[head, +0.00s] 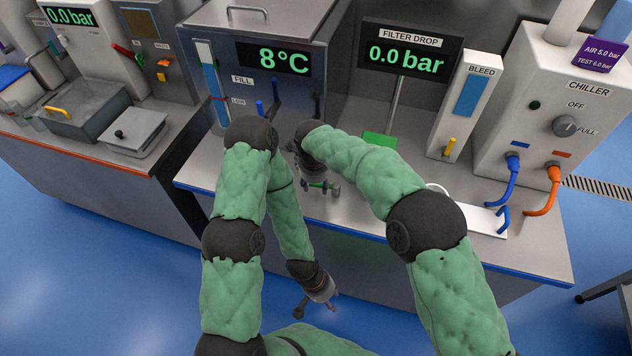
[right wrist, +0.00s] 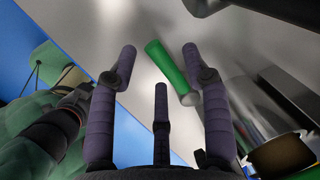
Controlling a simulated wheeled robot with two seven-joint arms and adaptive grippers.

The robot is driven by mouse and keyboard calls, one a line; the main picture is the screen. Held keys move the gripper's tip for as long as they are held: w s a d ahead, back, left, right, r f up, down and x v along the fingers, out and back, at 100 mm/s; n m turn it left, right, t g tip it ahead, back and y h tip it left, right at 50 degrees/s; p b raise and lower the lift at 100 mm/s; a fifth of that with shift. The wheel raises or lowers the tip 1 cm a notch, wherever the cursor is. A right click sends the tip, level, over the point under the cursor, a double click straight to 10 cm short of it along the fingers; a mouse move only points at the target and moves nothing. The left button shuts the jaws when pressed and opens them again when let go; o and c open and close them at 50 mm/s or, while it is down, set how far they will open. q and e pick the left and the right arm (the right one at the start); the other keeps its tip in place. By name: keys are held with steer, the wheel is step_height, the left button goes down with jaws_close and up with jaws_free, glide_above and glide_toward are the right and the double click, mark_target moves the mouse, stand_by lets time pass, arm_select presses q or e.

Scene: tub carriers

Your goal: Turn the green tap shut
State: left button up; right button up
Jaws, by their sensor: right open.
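The green tap's handle (right wrist: 168,70) shows in the right wrist view as a green bar over the grey bench top, between my right gripper's fingers. Its lower end is close to the right-hand finger; I cannot tell if they touch. In the head view only a small bit of green (head: 318,185) shows at that gripper. My right gripper (right wrist: 158,54) is open; in the head view it (head: 320,188) is low over the front of the bench, largely hidden by its own arm. My left gripper (head: 318,306) hangs open and empty in front of the bench, above the blue floor.
Behind stands a tank with an 8°C display (head: 275,60). A filter display (head: 410,52) reads 0.0 bar, with a green block (head: 380,140) below. A bleed column (head: 464,105) and a chiller (head: 555,110) with blue and orange hoses stand right. A white tray (head: 478,218) lies at the front.

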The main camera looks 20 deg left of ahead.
step_height(320, 180, up, 12)
steer(key=s, duration=0.2)
steer(key=shift+d+f, duration=0.15)
steer(key=shift+d, duration=0.1)
steer(key=shift+s, duration=0.1)
